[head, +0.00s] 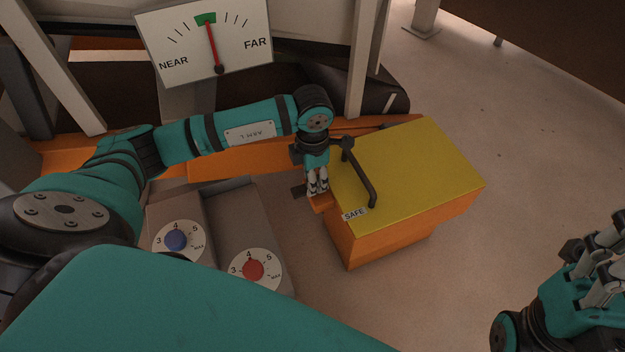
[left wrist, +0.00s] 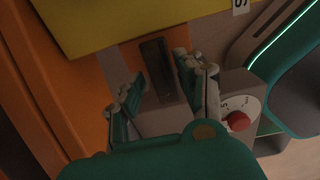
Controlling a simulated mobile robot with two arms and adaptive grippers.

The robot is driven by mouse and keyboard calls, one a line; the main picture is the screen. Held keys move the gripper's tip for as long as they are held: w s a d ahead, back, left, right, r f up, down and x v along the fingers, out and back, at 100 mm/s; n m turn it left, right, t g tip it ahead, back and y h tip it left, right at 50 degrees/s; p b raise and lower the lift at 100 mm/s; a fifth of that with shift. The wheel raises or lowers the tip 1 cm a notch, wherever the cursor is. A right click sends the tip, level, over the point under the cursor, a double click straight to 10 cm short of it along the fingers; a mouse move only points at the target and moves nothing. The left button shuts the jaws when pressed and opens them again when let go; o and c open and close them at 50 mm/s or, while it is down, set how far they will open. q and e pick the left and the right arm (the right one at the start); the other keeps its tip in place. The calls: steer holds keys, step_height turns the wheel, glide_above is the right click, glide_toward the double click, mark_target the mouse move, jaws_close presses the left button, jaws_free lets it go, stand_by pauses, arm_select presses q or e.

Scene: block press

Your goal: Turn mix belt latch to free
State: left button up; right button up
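A dark bent lever (head: 361,172) lies on the yellow top of an orange box (head: 420,160), its end near a "SAFE" label (head: 354,214). I see no "free" label, and I cannot tell for sure that this lever is the mix belt latch. My left gripper (head: 317,183) points down beside the box's left edge, left of the lever. In the left wrist view its fingers (left wrist: 163,95) are apart, with a grey piece with a dark top (left wrist: 157,66) between them; contact is unclear. My right gripper (head: 603,262) is at the lower right, fingers apart and empty.
A grey panel with a blue knob (head: 176,240) and a red knob (head: 252,270) stands left of the box. A NEAR/FAR gauge (head: 204,45) is behind, its needle close to the green mark. Floor (head: 530,130) right of the box is clear.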

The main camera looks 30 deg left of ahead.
arm_select(q)
steer(key=shift+f, duration=0.1)
jaws_close()
